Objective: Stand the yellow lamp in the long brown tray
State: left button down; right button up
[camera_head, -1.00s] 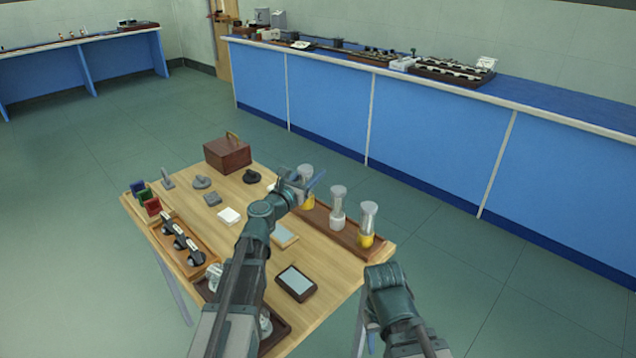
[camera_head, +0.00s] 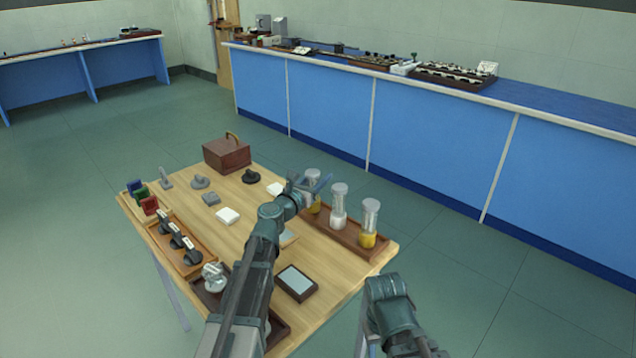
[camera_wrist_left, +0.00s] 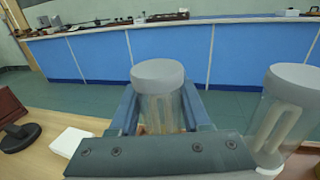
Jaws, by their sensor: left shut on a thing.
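My left gripper (camera_head: 312,185) is shut on a clear-glass lamp with a yellow base (camera_head: 316,208) and a grey cap. The lamp is upright at the far left end of the long brown tray (camera_head: 350,241); I cannot tell whether its base touches the tray floor. In the left wrist view its cap (camera_wrist_left: 157,72) rises between my fingers, which hide its lower part. In the tray to its right stand a white-based lamp (camera_head: 338,212) and another yellow-based lamp (camera_head: 370,238). My right arm is at the lower right, off the table; its fingers do not show clearly.
The wooden table also holds a brown box (camera_head: 227,156), a white block (camera_head: 228,216), a dark-framed plate (camera_head: 296,283) and an orange-brown tray (camera_head: 171,250) with several dark pieces. A blue bench (camera_head: 430,140) runs behind, across open floor.

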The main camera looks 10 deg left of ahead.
pick_arm(q)
jog(key=shift+f, duration=0.2)
jog(key=shift+c, duration=1.8)
grip_release()
jog(key=shift+r, duration=0.1)
jog(key=shift+r, duration=0.15)
jog(key=shift+s+a, duration=0.1)
jog(key=shift+s, duration=0.25)
jog(key=v, duration=1.1)
jog(key=shift+s, duration=0.2)
